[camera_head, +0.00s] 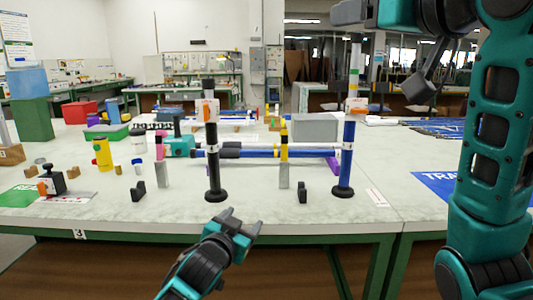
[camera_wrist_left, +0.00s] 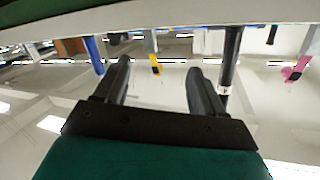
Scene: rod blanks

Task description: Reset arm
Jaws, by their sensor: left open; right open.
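My left gripper (camera_head: 241,222) is low in front of the table's front edge, open and empty. In the left wrist view its two dark fingers (camera_wrist_left: 157,75) are spread with nothing between them. My right gripper (camera_head: 384,52) is raised at the upper right, open and empty, with its teal arm filling the right side. On the table a black rod (camera_head: 211,152) and a blue rod (camera_head: 347,152) stand upright on round bases. A blue and black rod (camera_head: 260,153) lies horizontally between them, behind the front edge.
The pale tabletop (camera_head: 255,215) has a green front frame. Small dark holders (camera_head: 138,189) and (camera_head: 303,190), a yellow cylinder (camera_head: 102,153) and a grey box (camera_head: 314,127) stand on it. A blue mat (camera_head: 445,185) lies at right. The space around my left gripper looks clear.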

